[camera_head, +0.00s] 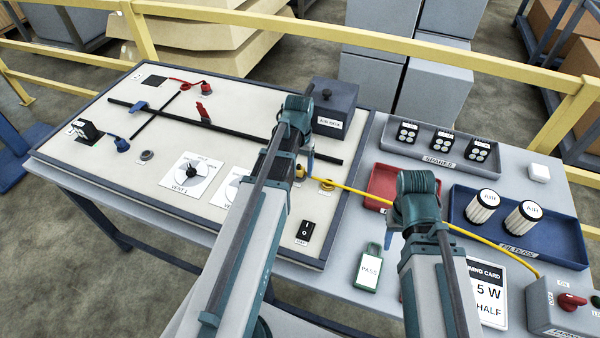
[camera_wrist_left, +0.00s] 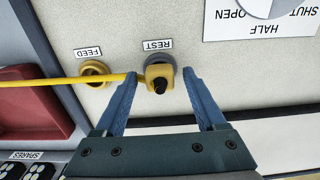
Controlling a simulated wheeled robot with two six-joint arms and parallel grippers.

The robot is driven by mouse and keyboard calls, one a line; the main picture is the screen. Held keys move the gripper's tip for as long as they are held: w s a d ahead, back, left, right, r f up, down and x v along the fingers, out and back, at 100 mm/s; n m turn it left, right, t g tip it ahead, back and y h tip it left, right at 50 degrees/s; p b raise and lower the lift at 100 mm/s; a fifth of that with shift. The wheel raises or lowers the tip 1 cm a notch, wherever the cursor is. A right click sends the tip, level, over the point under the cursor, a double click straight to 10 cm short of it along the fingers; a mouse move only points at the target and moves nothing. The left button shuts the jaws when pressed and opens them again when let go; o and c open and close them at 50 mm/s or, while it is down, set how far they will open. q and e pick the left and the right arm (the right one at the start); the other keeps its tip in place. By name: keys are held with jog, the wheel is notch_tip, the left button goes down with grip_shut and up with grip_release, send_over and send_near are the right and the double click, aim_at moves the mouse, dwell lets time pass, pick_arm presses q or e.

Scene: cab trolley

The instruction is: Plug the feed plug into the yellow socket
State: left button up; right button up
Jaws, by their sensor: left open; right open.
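The feed plug (camera_wrist_left: 158,78) is yellow with a dark centre and sits in the grey socket marked REST. It also shows in the head view (camera_head: 300,172). A yellow cable runs from it. In the head view the socket (camera_head: 327,184) is right of the plug. My left gripper (camera_wrist_left: 161,76) is open, with one finger on each side of the plug. My right gripper (camera_head: 388,236) is open and empty over the table, mostly hidden by its arm.
The cable (camera_head: 455,228) crosses the table to a grey box (camera_head: 565,308) with a red knob. A red tray (camera_head: 384,180), a blue filter tray (camera_head: 556,248), a spares tray (camera_head: 425,154) and a green PASS tag (camera_head: 368,268) lie right of the panel. A dark box (camera_head: 335,100) stands behind.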

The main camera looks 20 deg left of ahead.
aim_at(299, 168)
dwell(0.6)
pick_arm(q)
grip_shut()
pick_arm(e)
jog(key=shift+r, duration=0.1)
dwell(0.3)
pick_arm(q)
jog(key=shift+r+p, duration=3.05)
pick_arm(e)
jog(key=shift+r, duration=2.95)
